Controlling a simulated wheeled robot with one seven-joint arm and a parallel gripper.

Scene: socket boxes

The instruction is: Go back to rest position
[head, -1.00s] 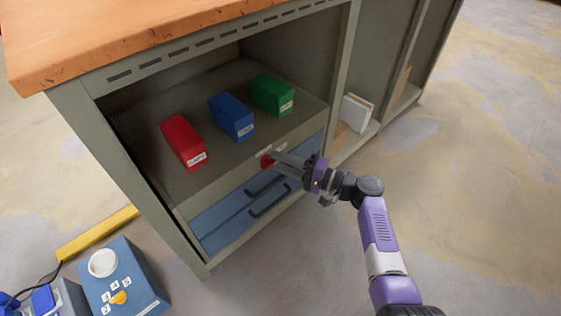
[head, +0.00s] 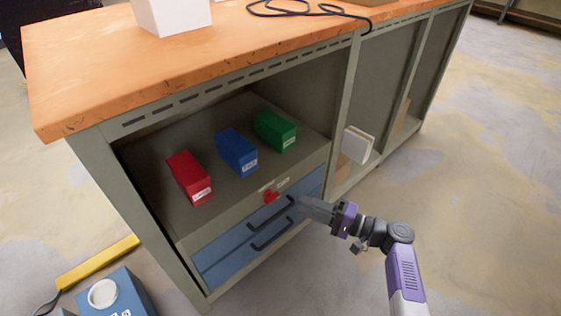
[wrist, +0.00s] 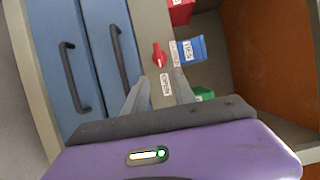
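My gripper (head: 304,207) is in front of the workbench's drawers in the head view, to the right of the red knob (head: 271,196) and apart from it. In the wrist view its two fingers (wrist: 160,95) are spread with nothing between them. The red knob (wrist: 159,54) shows beyond the fingertips, with white labels beside it. My arm reaches in from the lower right of the head view.
Red (head: 189,177), blue (head: 237,151) and green (head: 275,131) boxes stand on the shelf above two blue drawers (head: 225,262). The orange benchtop (head: 90,70) is above. A blue device (head: 125,291) stands lower left. Floor at right is clear.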

